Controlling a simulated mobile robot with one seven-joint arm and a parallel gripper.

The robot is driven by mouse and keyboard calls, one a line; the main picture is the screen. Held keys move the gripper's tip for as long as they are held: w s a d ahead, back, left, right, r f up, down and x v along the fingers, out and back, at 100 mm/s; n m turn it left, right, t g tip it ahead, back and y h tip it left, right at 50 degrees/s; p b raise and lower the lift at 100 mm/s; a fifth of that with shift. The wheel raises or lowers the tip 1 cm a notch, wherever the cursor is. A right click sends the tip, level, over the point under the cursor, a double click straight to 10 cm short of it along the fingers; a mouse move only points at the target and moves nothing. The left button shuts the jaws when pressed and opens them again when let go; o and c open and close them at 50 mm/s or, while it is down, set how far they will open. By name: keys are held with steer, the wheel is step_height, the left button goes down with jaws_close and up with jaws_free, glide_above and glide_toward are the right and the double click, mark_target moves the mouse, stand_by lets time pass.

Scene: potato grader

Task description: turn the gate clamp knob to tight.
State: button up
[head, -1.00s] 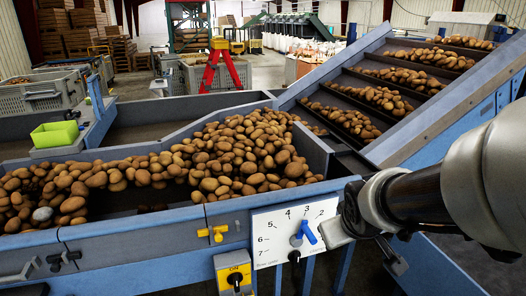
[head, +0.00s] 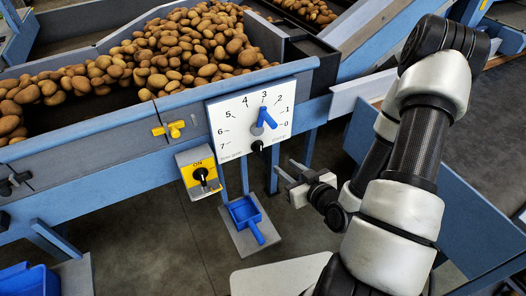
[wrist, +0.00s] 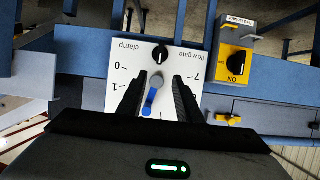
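The gate clamp knob (head: 257,146) is a small black knob at the lower edge of the white dial plate (head: 225,112). In the wrist view, upside down, the knob (wrist: 160,53) shows beside the word "clamp", its pale mark pointing roughly toward the picture's top. Just above it on the plate is a blue pointer lever (head: 265,118), near the 3. My gripper (head: 283,175) is below and right of the plate in the head view. In the wrist view my gripper (wrist: 160,78) is open and empty, its fingers apart, with the lever between them and the knob beyond the tips.
A yellow switch box (head: 198,172) marked ON stands left of the knob, below a yellow tap-like handle (head: 175,129). A blue scoop (head: 246,216) lies on a grey shelf below. Potatoes (head: 190,45) fill the trough behind.

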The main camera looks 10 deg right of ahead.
steer(key=b, duration=0.7)
glide_toward(261, 149)
steer(key=x, duration=0.8)
steer(key=shift+w, duration=0.15)
jaws_close()
